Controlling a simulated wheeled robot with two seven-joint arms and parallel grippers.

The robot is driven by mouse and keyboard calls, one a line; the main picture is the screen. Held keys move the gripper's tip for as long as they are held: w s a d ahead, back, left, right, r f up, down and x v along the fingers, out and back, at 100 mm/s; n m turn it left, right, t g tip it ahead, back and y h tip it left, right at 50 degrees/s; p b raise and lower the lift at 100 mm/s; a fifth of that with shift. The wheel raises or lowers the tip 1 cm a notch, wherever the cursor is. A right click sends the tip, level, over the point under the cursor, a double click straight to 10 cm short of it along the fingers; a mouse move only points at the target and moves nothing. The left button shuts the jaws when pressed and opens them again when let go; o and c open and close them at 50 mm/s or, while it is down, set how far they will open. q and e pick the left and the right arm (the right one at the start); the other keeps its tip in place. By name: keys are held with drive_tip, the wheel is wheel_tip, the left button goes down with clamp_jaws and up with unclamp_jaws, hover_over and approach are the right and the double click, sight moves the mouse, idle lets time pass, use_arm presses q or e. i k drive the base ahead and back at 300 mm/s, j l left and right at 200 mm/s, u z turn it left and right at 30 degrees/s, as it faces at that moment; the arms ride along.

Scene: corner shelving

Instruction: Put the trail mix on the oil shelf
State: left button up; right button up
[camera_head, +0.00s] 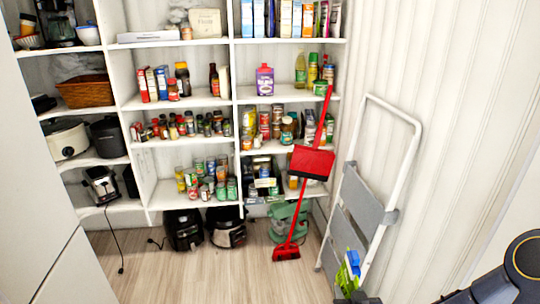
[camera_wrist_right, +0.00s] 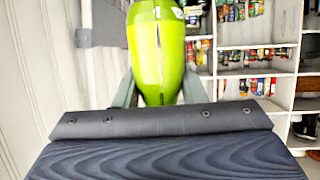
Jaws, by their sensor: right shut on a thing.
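The trail mix (camera_head: 348,272) is a bright green package with some blue and white, low in the head view. My right gripper (camera_head: 357,296) is shut on it and holds it up in front of the folded ladder. In the right wrist view the green package (camera_wrist_right: 157,45) stands upright between the two fingers (camera_wrist_right: 158,92). Bottles that look like oil (camera_head: 300,68) stand at the right end of an upper-middle shelf (camera_head: 286,98), beside a purple container (camera_head: 264,79). My left gripper is not in view.
A white folded step ladder (camera_head: 368,215) leans on the right wall. A red broom and dustpan (camera_head: 311,162) hang in front of the right shelves. The shelf has a bare gap between the purple container and the bottles. Appliances (camera_head: 184,229) stand on the floor below; the middle floor is clear.

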sight(290, 93)
drive_tip(key=i+z, duration=0.1)
drive_tip(key=i, duration=0.85)
drive_tip(key=i+j+z, duration=0.1)
drive_tip(key=i, duration=0.85)
